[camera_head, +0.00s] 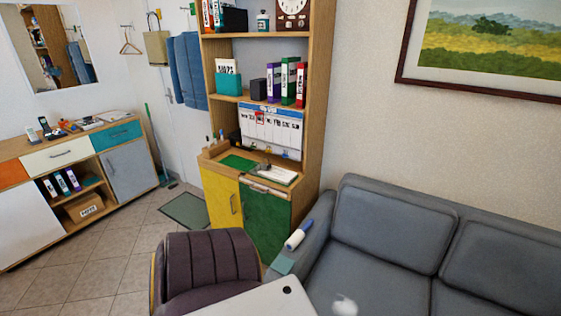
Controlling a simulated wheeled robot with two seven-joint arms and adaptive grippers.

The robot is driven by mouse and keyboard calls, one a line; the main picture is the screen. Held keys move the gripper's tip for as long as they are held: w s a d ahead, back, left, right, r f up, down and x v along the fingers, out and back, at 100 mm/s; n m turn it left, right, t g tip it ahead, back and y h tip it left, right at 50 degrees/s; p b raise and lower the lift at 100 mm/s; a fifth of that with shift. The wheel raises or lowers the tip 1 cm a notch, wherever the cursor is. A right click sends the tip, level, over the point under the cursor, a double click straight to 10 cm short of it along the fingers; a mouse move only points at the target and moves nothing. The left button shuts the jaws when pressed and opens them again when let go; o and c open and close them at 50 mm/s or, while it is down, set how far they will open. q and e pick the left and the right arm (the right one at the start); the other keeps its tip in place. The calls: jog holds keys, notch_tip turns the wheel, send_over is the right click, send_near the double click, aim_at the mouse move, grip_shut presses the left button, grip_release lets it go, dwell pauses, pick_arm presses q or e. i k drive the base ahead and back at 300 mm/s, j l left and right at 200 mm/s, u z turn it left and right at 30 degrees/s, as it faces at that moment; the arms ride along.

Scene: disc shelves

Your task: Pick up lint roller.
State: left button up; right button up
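The lint roller (298,236) lies on the near left armrest of the grey sofa, tilted in the picture. It has a white roll at the lower left and a blue handle at the upper right. Neither of my grippers shows in the head view, and nothing is seen touching the roller.
The grey sofa (386,224) fills the lower right. A small teal flat item (283,265) lies on its armrest, and a white lump (345,305) is on the seat. A dark padded chair (208,268) stands left of the armrest. A wooden shelf unit (320,85) stands behind.

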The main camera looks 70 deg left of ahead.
aim_at(297, 236)
jog(key=u, duration=1.95)
